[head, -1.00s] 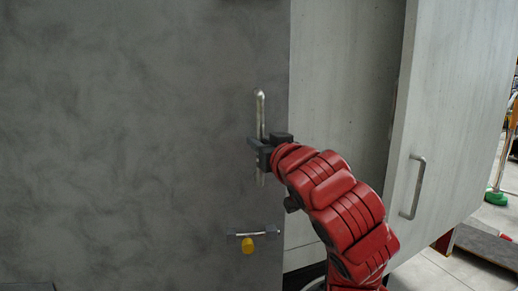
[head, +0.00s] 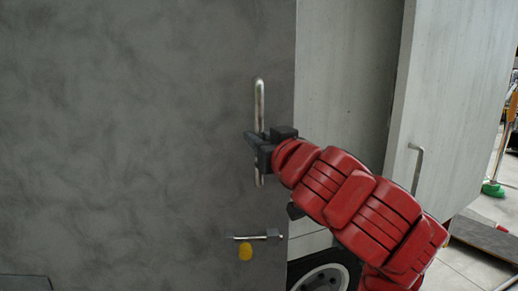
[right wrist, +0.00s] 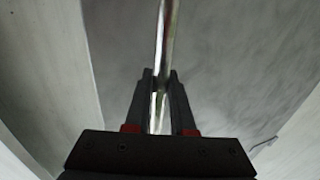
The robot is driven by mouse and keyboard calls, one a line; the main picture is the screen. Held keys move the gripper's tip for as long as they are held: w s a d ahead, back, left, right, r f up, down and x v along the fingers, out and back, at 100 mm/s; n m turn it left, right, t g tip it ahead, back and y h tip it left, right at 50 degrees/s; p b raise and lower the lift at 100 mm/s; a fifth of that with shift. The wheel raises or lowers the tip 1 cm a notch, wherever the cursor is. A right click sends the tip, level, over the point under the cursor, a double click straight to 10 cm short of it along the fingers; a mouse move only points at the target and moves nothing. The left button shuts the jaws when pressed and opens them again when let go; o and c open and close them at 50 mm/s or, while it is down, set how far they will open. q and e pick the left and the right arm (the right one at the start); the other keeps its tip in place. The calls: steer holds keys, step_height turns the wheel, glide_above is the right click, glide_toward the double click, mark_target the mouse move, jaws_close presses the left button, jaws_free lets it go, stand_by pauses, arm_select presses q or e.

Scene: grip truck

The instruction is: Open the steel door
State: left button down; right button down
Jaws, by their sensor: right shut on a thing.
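The dark grey steel door (head: 140,120) fills the left and middle of the head view. Its vertical metal bar handle (head: 260,98) is near the door's right edge. My right gripper (head: 257,144) is shut on the lower part of this handle, and its red arm comes in from the lower right. In the right wrist view, the handle (right wrist: 166,35) runs between the two fingers of my right gripper (right wrist: 160,85). My left gripper is not in view.
A pale panel (head: 340,100) stands behind the door's right edge. Another pale door (head: 455,90) with a metal handle (head: 417,168) juts out at right. A wheel (head: 322,281) shows at the bottom. Tiled floor lies at the far right.

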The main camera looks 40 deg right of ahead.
steer(key=shift+s+a+b, duration=0.6)
steer(key=shift+s+a, duration=0.1)
steer(key=shift+s, duration=0.25)
